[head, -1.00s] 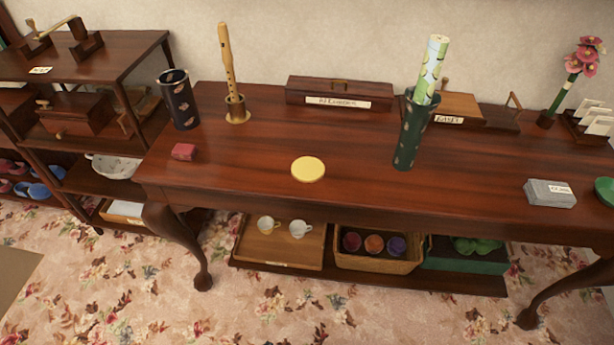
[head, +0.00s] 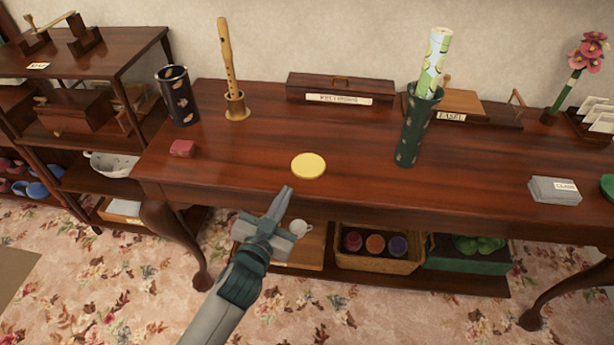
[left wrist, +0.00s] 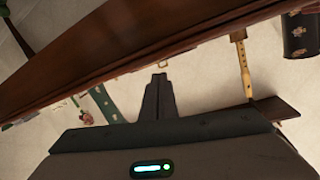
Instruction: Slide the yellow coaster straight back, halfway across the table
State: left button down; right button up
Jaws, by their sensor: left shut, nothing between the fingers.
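The yellow coaster (head: 308,165) is a flat round disc lying on the dark wooden table (head: 340,188), near its front edge and left of its middle. My left gripper (head: 286,190) is shut and empty. In the head view its tip appears just below and left of the coaster, by the table's front edge; it does not appear to touch the coaster. In the left wrist view the shut fingers (left wrist: 159,78) point toward the table's edge (left wrist: 140,60), and I cannot make out the coaster there. My right gripper is not in view.
Behind the coaster the tabletop is bare up to a long labelled box (head: 340,88) at the back. A flute in a stand (head: 237,106) and a dark cup (head: 180,100) stand back left. A red block (head: 183,148) lies left. A green holder (head: 415,130) stands right.

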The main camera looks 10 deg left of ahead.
pick_arm(q)
jog(key=d+r+m+t+h, duration=0.1)
jog(key=d+r+m+h, duration=0.45)
jog(key=r, duration=0.45)
jog(key=d+r+m+t+h, duration=0.1)
jog(key=d+r+m+h, duration=0.3)
jog(key=d+r+h, duration=0.45)
jog(key=s+d+r+m+g+h, duration=0.2)
jog(key=s+d+m+g, duration=0.4)
jog(key=m+g, duration=0.5)
jog(key=s+d+r+m+g+h, duration=0.1)
jog(key=s+d+r+m+g, duration=0.1)
jog(key=s+d+m+g, duration=0.65)
jog(key=w+a+f+m+g+y, duration=0.2)
jog(key=a+f+m+y, duration=0.35)
jog(key=f+y, duration=0.5)
jog(key=w+a+n+t+y, duration=0.1)
jog(key=w+a+y, duration=0.3)
jog(key=a, duration=0.5)
jog(key=w+a+f+n+t+y, duration=0.1)
jog(key=w+a+t+y, duration=0.3)
jog(key=w+a, duration=0.5)
jog(key=shift+a+f+n+y+b, duration=0.15)
jog(key=shift+a+n+y+b, duration=0.15)
jog(key=shift+n+y, duration=0.3)
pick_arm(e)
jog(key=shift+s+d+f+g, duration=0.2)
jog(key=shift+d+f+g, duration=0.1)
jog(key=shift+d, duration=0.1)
